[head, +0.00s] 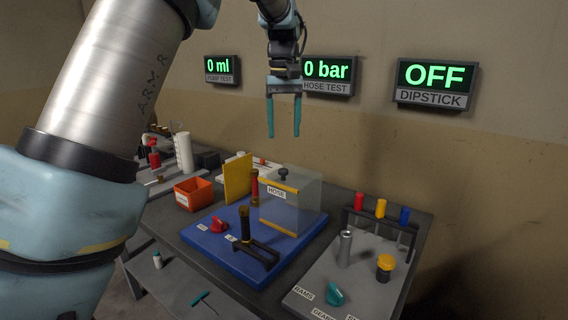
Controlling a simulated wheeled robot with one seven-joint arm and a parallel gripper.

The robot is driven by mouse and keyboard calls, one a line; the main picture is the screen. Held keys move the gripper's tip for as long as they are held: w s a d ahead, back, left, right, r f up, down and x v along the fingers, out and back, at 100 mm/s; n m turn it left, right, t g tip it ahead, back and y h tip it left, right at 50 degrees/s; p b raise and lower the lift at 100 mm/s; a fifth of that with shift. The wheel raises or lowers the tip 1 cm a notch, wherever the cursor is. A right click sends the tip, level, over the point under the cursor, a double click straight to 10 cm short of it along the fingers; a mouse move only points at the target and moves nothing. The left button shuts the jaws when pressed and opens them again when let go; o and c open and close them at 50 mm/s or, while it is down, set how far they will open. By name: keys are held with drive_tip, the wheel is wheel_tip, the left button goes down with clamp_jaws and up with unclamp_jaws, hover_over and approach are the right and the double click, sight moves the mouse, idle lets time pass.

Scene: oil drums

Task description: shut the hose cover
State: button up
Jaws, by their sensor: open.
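The hose cover (292,208) is a clear box with yellow strips, a HOSE label and a dark knob (284,172) on top. It stands on the back right of the blue base (210,237). I cannot tell how far it is open. A yellow panel (237,178) stands upright at its left, and a red-and-dark cylinder (255,187) is between them. A dark upright post with a brown top (244,222) stands in front. My gripper (284,134) is open and empty, fingers pointing down, and appears in the air above the cover, apart from it.
A red knob (219,225) and a black bar handle (256,250) are on the blue base. An orange bin (193,193) stands left. At right, a grey board (345,280) holds a metal cylinder, yellow cap and coloured plugs. Wall displays read 0 ml, 0 bar and OFF.

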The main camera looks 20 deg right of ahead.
sight(283, 169)
wheel_tip(283, 169, down, 10)
drive_tip(key=shift+a+f+p, duration=0.1)
drive_tip(key=shift+f+p, duration=0.05)
drive_tip(key=shift+p, duration=1.05)
clamp_jaws()
idle(0.6)
